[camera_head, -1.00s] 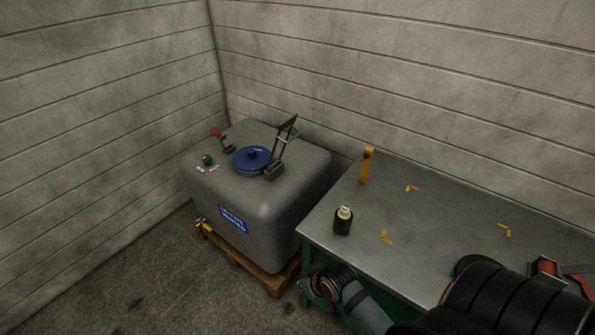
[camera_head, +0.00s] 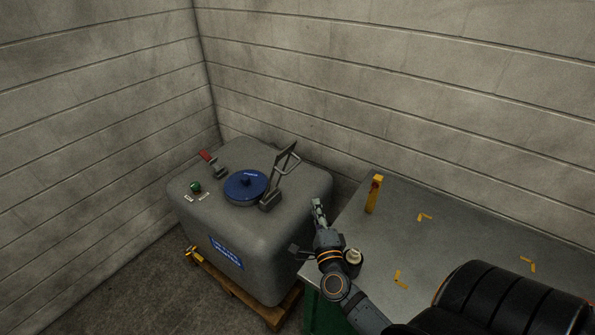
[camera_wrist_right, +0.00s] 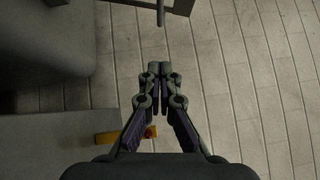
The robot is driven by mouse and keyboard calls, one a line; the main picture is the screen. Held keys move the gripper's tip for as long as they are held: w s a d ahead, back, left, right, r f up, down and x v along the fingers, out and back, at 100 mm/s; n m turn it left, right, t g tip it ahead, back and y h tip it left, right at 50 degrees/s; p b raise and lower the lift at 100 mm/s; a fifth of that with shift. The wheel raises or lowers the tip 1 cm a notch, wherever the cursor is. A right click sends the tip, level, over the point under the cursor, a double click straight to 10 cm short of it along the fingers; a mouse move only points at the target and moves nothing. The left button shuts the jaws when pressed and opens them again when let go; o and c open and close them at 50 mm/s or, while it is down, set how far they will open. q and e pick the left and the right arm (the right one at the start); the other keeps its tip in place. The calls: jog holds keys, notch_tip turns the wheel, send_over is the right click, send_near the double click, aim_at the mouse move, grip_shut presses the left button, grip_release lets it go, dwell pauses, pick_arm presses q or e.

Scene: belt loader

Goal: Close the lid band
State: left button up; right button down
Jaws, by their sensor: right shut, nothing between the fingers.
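A blue round lid (camera_head: 246,185) sits on top of the grey tank (camera_head: 292,238). A grey metal band lever (camera_head: 286,165) stands up at the lid's right side, tilted, with its frame-like handle raised. A bar of what looks like this handle (camera_wrist_right: 160,14) shows at the top of the right wrist view. My right gripper (camera_head: 318,203) is shut and empty, over the gap between the tank and the bench, apart from the lever. In the right wrist view its fingertips (camera_wrist_right: 159,68) meet. My left gripper is not in view.
A red-handled valve (camera_head: 207,157) and a green knob (camera_head: 196,187) are on the tank's left side.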

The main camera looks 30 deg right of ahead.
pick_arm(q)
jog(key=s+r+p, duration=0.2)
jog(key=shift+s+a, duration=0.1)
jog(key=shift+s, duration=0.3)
pick_arm(e)
jog(key=w+a+x, duration=0.1)
jog(key=a+x, duration=0.1)
jog(key=x, duration=1)
jog(key=shift+w+a+r, duration=0.2)
jog(key=shift+w+a, duration=0.05)
jog(key=shift+w, duration=0.1)
